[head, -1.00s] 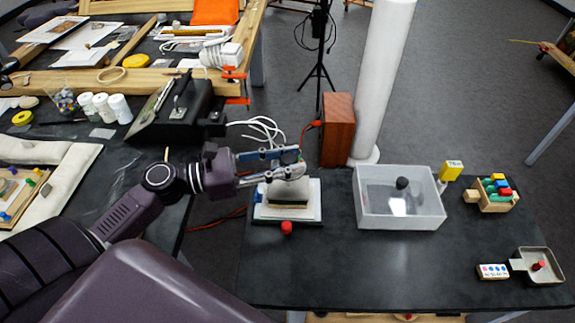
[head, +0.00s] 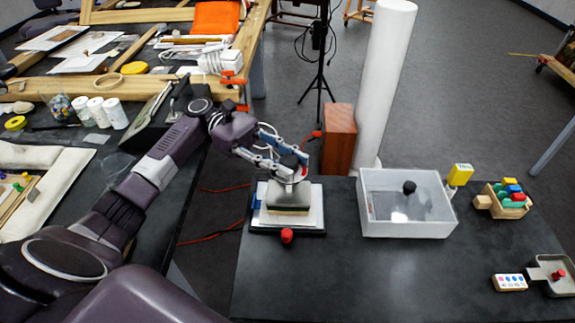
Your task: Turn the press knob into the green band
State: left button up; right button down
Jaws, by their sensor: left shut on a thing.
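The press (head: 318,232) sits at the left of the front dark table, a dark base with a white stack on it. A red knob (head: 287,236) sticks out at its front edge, with nothing touching it. My left gripper (head: 294,176) reaches down from the upper left and is shut on the top of this grey block; the fingers hide the gripped part. No green band can be made out at this size. My right gripper is not in view.
A wooden box (head: 338,138) and white column stand behind. The table's front middle is clear.

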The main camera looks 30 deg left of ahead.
aim_at(290, 161)
pick_arm(q)
jog(key=shift+d+f+m+g+y, duration=0.15)
jog(key=shift+m+g, duration=0.25)
jog(key=shift+g, duration=0.25)
jog(key=shift+a+f+m+g+y, duration=0.15)
jog(key=shift+m+g, duration=0.25)
jog(key=shift+g, duration=0.25)
jog(key=shift+s+d+b, duration=0.1)
jog(key=shift+b, duration=0.2)
jog(key=o, duration=1.2)
jog(key=shift+d+r, duration=0.1)
jog(key=shift+d, duration=0.05)
jog(key=shift+r, duration=0.1)
jog(key=shift+r, duration=0.25)
notch_tip(290, 161, up, 9)
jog(key=shift+r, duration=0.2)
jog(key=shift+c, duration=0.2)
